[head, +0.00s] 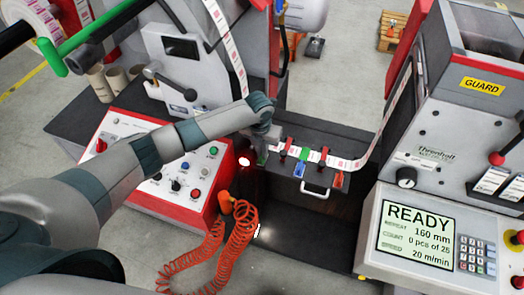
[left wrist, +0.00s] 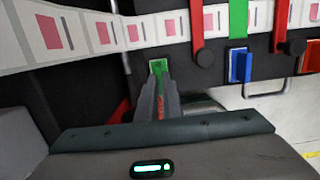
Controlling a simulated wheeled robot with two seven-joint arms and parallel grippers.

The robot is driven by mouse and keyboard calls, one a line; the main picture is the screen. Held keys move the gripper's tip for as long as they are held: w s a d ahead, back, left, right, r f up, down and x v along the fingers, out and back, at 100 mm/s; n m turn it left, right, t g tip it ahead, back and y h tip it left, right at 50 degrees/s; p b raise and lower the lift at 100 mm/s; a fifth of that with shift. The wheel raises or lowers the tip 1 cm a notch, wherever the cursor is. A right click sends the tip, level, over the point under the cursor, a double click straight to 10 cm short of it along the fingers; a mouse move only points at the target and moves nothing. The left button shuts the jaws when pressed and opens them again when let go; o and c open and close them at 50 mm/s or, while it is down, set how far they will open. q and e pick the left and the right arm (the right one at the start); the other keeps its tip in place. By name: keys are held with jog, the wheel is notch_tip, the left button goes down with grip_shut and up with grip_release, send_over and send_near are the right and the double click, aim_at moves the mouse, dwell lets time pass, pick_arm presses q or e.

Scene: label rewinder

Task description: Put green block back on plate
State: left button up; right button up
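The green block (left wrist: 158,68) is at the tips of my left gripper (left wrist: 160,88) in the left wrist view, in front of a small pale-edged plate (left wrist: 150,62) on the dark table front. The two fingers lie close on either side of the block and look shut on it. Whether the block touches the plate is hard to tell. In the head view the green block (head: 262,158) shows small, below my left gripper (head: 268,140), at the left end of the table front. My right gripper is not in view.
A blue block (left wrist: 241,66) and an orange-red block (head: 338,180) sit to the right on the same front, near a handle (head: 314,191). The label strip (head: 338,160) runs above, under red and green clamps. A red control box (head: 170,165) and coiled hose (head: 215,245) lie left.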

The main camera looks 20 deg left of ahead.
pick_arm(q)
jog(key=o, duration=0.5)
jog(key=shift+r, duration=0.1)
jog(key=shift+r, duration=0.55)
jog(key=r+b, duration=0.1)
jog(key=r, duration=0.4)
jog(key=s+r+b, duration=0.1)
jog(key=r+b, duration=0.1)
jog(key=r, duration=0.3)
jog(key=s+r+b, duration=0.1)
jog(key=r, duration=0.5)
